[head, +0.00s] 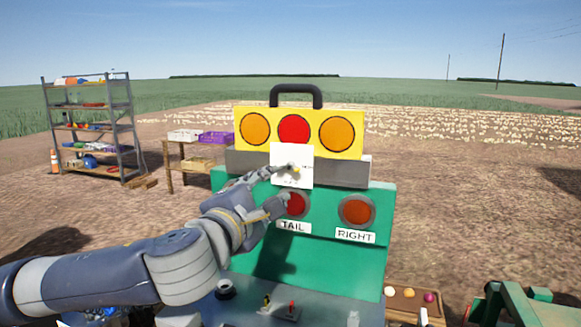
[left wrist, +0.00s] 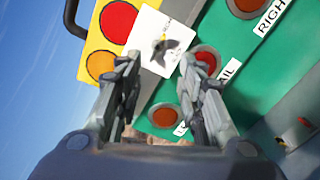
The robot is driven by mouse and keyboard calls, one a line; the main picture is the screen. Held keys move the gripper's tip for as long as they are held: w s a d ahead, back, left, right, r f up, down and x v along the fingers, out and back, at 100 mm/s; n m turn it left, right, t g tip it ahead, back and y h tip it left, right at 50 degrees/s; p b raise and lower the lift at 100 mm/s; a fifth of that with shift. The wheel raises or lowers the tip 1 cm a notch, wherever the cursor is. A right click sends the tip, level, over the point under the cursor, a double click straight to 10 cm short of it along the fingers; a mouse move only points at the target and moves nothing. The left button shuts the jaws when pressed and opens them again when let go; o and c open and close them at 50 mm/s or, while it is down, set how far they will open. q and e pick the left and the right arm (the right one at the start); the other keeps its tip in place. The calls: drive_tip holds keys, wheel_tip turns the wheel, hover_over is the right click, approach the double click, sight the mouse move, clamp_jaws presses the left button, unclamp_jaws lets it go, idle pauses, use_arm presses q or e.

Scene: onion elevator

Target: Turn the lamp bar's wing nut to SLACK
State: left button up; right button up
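The yellow lamp bar (head: 262,112) with two amber lamps and one red lamp stands on top of the green panel. A white plate (head: 303,154) hangs below its middle; it also shows in the left wrist view (left wrist: 150,22). The dark wing nut (left wrist: 168,47) sits on this plate, beyond my fingertips; its markings are too small to read. My left gripper (head: 287,187) is in front of the plate's lower part, fingers apart and empty. In the left wrist view my gripper (left wrist: 160,66) straddles the line to the nut, without clear contact. My right gripper is out of view.
The green panel (head: 330,255) carries red lamps labelled TAIL (head: 293,227) and RIGHT (head: 355,236). Below is a grey-blue deck with small levers. A wooden tray (head: 405,305) with small round things is at lower right. Shelves (head: 100,130) stand far left.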

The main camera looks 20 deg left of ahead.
sight(289, 167)
use_arm(q)
drive_tip(key=w+p, duration=0.2)
drive_tip(key=w, duration=0.2)
drive_tip(key=w+p, duration=0.1)
drive_tip(key=w, duration=0.4)
drive_tip(key=shift+w+d+r+p, duration=0.15)
drive_tip(key=shift+w+r+p, duration=0.1)
drive_tip(key=shift+p, duration=0.15)
drive_tip(key=shift+w, duration=0.45)
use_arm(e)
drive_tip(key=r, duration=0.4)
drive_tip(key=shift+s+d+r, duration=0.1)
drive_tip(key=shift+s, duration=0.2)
use_arm(q)
drive_tip(key=shift+c, duration=0.5)
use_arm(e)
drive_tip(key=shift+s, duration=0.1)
